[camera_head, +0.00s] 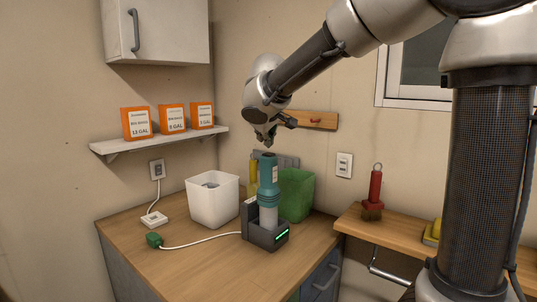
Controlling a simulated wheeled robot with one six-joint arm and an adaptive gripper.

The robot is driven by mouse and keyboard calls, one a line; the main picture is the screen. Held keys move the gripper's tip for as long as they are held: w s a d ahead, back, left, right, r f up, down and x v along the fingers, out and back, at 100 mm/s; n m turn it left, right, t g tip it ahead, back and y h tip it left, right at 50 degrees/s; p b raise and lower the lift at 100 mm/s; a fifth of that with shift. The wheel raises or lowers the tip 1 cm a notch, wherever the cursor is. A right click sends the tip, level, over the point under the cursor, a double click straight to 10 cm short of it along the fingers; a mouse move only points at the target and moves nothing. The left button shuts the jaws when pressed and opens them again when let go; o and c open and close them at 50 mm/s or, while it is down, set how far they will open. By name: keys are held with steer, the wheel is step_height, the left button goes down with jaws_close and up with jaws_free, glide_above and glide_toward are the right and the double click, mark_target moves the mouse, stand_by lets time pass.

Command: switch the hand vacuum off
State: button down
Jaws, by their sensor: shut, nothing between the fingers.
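The hand vacuum (268,185) is teal with a grey lower end. It stands upright in a dark dock (266,237) on the wooden counter. My gripper (268,143) is shut and empty, pointing down just above the top of the vacuum. I cannot tell whether it touches the vacuum. No switch on the vacuum can be made out at this size.
A white bin (212,202) stands left of the vacuum and a green bin (297,194) behind it to the right. Boxes (172,119) stand on a shelf. A red-handled brush (374,190) stands on the right ledge.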

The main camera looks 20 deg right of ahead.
mark_target(266, 154)
steer(key=shift+r, duration=2.7)
steer(key=s+d+f+g, duration=0.4)
steer(key=s+d+f, duration=0.1)
steer(key=s+f, duration=0.5)
steer(key=s+d+f+m, duration=0.1)
steer(key=s+d+m, duration=0.1)
steer(key=s, duration=0.6)
steer(key=s+d+f+m+y, duration=0.1)
steer(key=s+d+f+m, duration=0.1)
steer(key=s+d, duration=0.3)
steer(key=s+d+f+m+y, duration=0.1)
steer(key=s+d, duration=0.3)
steer(key=s, duration=0.7)
steer(key=shift+s+f+m+g, duration=0.15)
steer(key=shift+f+m+g, duration=0.35)
steer(key=shift+m, duration=0.3)
